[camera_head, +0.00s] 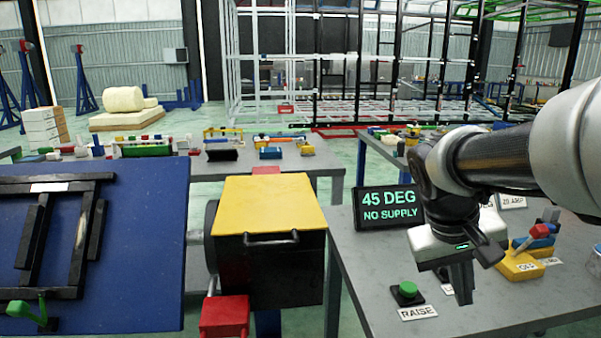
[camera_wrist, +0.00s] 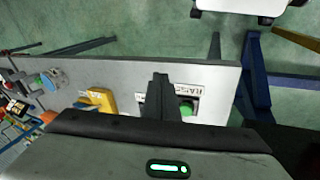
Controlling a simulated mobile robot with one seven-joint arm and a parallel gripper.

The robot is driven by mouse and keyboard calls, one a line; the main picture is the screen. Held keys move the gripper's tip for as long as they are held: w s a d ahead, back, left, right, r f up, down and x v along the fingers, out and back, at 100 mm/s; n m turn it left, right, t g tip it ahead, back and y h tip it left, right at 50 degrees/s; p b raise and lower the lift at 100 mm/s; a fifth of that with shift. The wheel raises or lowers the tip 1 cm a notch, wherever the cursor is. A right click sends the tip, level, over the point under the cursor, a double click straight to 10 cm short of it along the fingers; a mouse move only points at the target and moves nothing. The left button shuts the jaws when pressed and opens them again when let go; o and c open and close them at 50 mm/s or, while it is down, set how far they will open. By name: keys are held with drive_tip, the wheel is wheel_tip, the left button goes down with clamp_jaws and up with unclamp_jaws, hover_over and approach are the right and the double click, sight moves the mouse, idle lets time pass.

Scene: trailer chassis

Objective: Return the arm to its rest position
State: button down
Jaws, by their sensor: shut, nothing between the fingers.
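My gripper (camera_head: 461,290) hangs at the right in the head view, fingers pointing down over the grey control table (camera_head: 365,300). Its dark fingers are together with nothing between them. In the wrist view the gripper (camera_wrist: 160,90) shows as one dark closed shape over the table (camera_wrist: 130,72). A green button (camera_head: 408,289) with a RAISE label stands left of the fingers; it also shows in the wrist view (camera_wrist: 186,108), beside the fingertips. My arm comes in from the right edge. Whether the fingertips touch the table is unclear.
A display (camera_head: 387,208) reads "45 DEG NO SUPPLY" left of my gripper. A yellow switch unit (camera_head: 520,266) with a lever is close on the right. A yellow-topped black box (camera_head: 270,203) and a blue tilted panel (camera_head: 140,255) stand to the left. A tubular frame fills the background.

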drive_tip(key=s+a+r+n+t+y, duration=0.1)
drive_tip(key=s+a+t+y, duration=0.35)
drive_tip(key=s+a, duration=0.7)
wheel_tip(320, 180, up, 23)
drive_tip(key=w+a+p, duration=0.1)
drive_tip(key=p, duration=2.2)
drive_tip(key=shift+w+a+p, duration=0.15)
drive_tip(key=shift+w+p, duration=0.15)
drive_tip(key=shift+p, duration=0.05)
